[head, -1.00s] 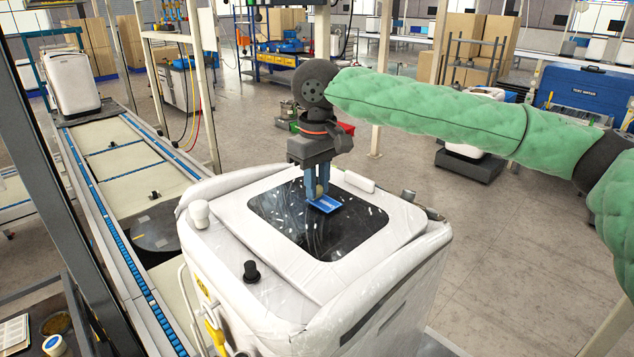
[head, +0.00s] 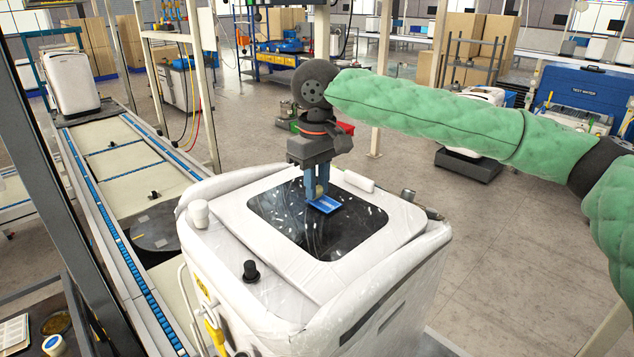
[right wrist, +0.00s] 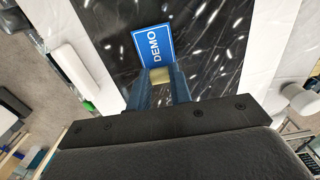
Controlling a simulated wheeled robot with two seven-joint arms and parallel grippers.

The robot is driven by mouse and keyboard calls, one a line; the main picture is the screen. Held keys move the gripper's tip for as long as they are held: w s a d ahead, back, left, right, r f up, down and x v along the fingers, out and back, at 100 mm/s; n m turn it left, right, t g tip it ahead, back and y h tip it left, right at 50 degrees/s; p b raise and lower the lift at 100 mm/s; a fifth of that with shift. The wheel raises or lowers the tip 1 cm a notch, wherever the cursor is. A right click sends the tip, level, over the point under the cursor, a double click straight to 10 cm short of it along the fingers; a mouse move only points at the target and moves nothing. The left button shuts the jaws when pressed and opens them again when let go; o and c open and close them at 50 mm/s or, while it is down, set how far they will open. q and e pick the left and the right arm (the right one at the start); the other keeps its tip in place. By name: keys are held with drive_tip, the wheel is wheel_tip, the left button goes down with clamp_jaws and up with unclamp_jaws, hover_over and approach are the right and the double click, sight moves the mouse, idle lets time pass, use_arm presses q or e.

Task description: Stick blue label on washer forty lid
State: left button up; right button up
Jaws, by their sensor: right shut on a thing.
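The washer (head: 330,285) is white with a plastic-wrapped body and stands in front of me. Its lid has a dark glass panel (head: 300,228) in a white frame. My right gripper (head: 316,192) is over the far part of the glass, pointing down. It is shut on a small pale piece (right wrist: 161,76) at the blue label. The blue label (head: 325,204) lies flat at or just above the glass; I cannot tell whether it touches. In the right wrist view the label (right wrist: 153,45) reads "DEMO". My left gripper is not in view.
A black knob (head: 250,271) and a white cap (head: 198,213) stand on the washer's top. A white bar (head: 359,181) lies behind the lid. A conveyor (head: 120,190) runs along the left. Open floor (head: 520,250) lies to the right.

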drive_tip(key=shift+f, duration=0.45)
idle(1.5)
drive_tip(key=o, duration=1.3)
drive_tip(key=shift+r, duration=0.2)
drive_tip(key=shift+r, duration=3.35)
